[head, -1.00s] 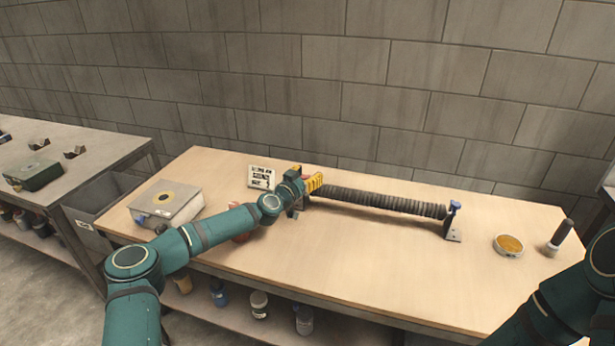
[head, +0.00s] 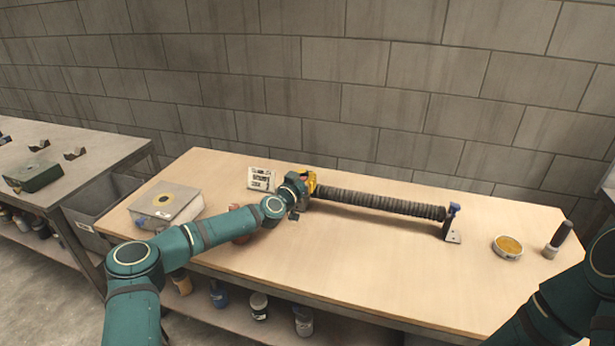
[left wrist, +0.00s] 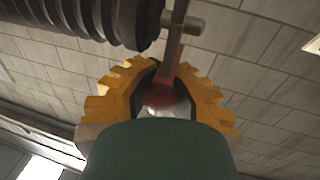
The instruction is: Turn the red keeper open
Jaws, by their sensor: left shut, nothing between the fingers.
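The red keeper (left wrist: 161,92) shows in the left wrist view, framed by the curved yellow fingers of my left gripper (left wrist: 168,66). A narrow reddish-brown part runs up from it past the fingertips to a grey metal bar (left wrist: 178,38) with a short pin. The fingers are drawn together with nothing held; whether they touch the keeper I cannot tell. In the head view my left gripper (head: 311,183) is at the left end of the dark ribbed tube (head: 380,203) and hides the keeper. The tube also fills the upper left of the left wrist view (left wrist: 85,20). My right gripper is out of view.
A bracket with a blue knob (head: 453,210) holds the tube's right end. A grey box (head: 180,212) and a small sign (head: 261,179) stand to the left. A round amber-topped tin (head: 508,246) and a dark-handled tool (head: 560,236) are at the right.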

